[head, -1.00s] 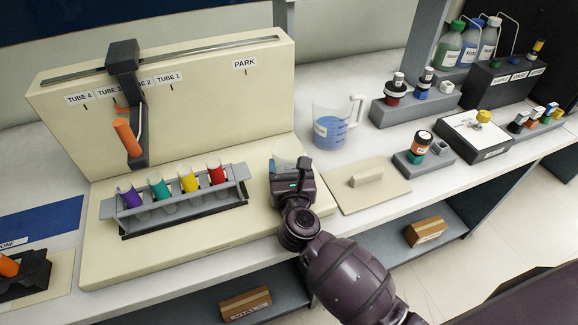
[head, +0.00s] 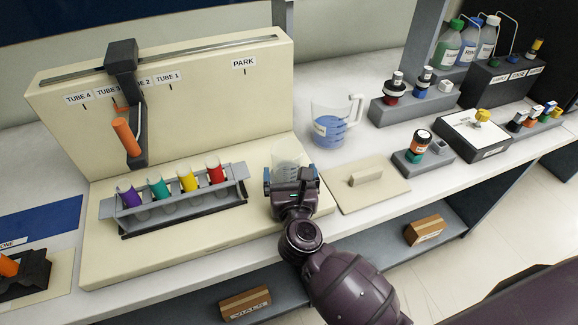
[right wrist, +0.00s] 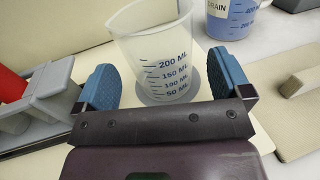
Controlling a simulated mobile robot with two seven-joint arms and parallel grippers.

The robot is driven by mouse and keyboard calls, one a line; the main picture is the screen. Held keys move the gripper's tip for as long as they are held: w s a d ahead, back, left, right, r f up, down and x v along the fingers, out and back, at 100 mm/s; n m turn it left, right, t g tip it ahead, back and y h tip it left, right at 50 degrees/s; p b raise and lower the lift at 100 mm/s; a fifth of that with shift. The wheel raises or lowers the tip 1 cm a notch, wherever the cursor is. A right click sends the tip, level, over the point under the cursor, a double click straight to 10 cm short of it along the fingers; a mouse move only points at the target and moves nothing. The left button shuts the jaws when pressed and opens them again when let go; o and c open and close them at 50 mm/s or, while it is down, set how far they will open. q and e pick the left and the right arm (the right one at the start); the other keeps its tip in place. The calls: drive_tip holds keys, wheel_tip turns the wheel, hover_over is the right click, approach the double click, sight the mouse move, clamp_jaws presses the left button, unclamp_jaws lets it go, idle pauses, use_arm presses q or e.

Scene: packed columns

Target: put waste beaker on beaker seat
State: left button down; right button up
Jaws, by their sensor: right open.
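The waste beaker, a clear cup with blue volume marks (right wrist: 165,62), stands upright on the cream apparatus base in the right wrist view. In the head view the beaker (head: 287,153) is just behind my right gripper, its lower part hidden. My right gripper (head: 291,178) is open. In the right wrist view its blue fingers (right wrist: 164,80) stand on either side of the beaker's near side, with gaps between them and the wall. I cannot make out the beaker seat for certain. My left gripper is not in view.
The test tube rack (head: 175,197) stands left of my right gripper. A jug of blue liquid (head: 333,124) stands behind right. A cream plate with a handle block (head: 369,184) lies to the right. The apparatus back wall (head: 205,104) rises behind.

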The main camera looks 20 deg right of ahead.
drive_tip(key=v, duration=0.9)
drive_tip(key=shift+s, duration=0.1)
